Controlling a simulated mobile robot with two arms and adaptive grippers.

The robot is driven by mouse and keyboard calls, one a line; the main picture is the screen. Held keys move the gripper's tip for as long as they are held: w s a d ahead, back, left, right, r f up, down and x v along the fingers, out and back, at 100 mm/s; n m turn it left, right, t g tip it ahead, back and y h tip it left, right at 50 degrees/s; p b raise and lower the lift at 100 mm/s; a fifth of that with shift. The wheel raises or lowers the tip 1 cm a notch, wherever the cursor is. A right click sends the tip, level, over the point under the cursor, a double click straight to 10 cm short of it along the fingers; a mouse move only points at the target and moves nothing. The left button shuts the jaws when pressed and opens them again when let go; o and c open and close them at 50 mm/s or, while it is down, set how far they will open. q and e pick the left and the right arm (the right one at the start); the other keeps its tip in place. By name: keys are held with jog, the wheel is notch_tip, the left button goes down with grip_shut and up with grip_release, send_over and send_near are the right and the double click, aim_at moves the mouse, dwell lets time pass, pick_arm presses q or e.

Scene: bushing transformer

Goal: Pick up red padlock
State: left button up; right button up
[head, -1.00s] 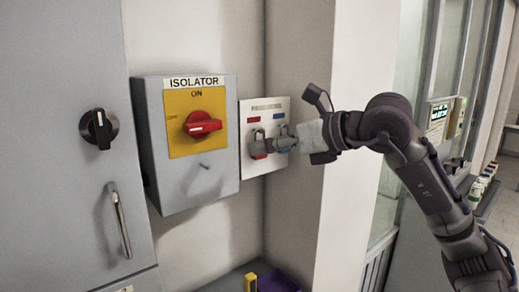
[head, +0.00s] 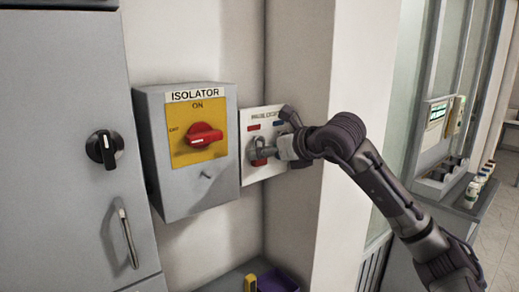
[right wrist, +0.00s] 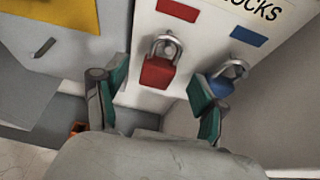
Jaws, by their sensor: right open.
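The red padlock (right wrist: 157,72) hangs by its silver shackle on a white panel (right wrist: 135,78), below a red label. Nothing is between the pads that I can see touching. My left gripper is not in view.
A blue padlock (right wrist: 222,82) hangs right of the red one, close to my right finger. The grey isolator box (head: 190,185) with a red handle (head: 204,135) stands left of the panel. A corner wall (head: 345,80) is on the right. A purple tray (head: 278,282) lies below.

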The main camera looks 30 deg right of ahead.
jog(key=x, duration=0.3)
jog(key=shift+p, duration=0.3)
jog(key=shift+s+r, duration=0.1)
jog(key=shift+s, duration=0.1)
jog(key=shift+c, duration=0.9)
grip_shut()
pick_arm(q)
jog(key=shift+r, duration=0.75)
pick_arm(e)
jog(key=shift+r+b, duration=0.35)
jog(key=shift+r, duration=0.15)
pick_arm(q)
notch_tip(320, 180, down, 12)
jog(key=b, duration=1.1)
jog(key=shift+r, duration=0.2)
pick_arm(e)
jog(key=s+d, duration=0.1)
jog(key=s, duration=1.7)
jog(key=shift+d+r, duration=0.25)
jog(key=shift+d, duration=0.05)
